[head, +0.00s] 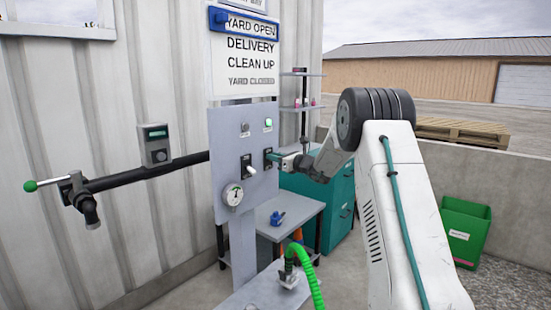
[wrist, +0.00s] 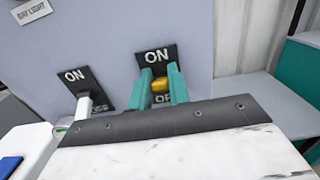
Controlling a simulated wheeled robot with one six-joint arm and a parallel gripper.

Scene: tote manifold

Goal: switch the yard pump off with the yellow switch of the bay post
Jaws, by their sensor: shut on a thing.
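The bay post (head: 226,150) is a grey panel with two switches, lamps and a gauge. The yellow switch (wrist: 160,86) shows in the wrist view on a black plate, with ON above it and a partly covered OFF below. My gripper (head: 276,156) is at the right-hand switch plate in the head view. In the wrist view, the teal fingers of my gripper (wrist: 162,88) are shut on the yellow switch, one on each side. The fingers hide part of it, and I cannot tell which way its lever leans.
A white switch (wrist: 84,107) sits close to the left of my gripper. A green lamp (head: 268,124) glows above the yellow switch. A pipe with a green-knobbed valve (head: 50,181) runs left. A small table (head: 300,216) and teal cabinet (head: 340,205) stand behind.

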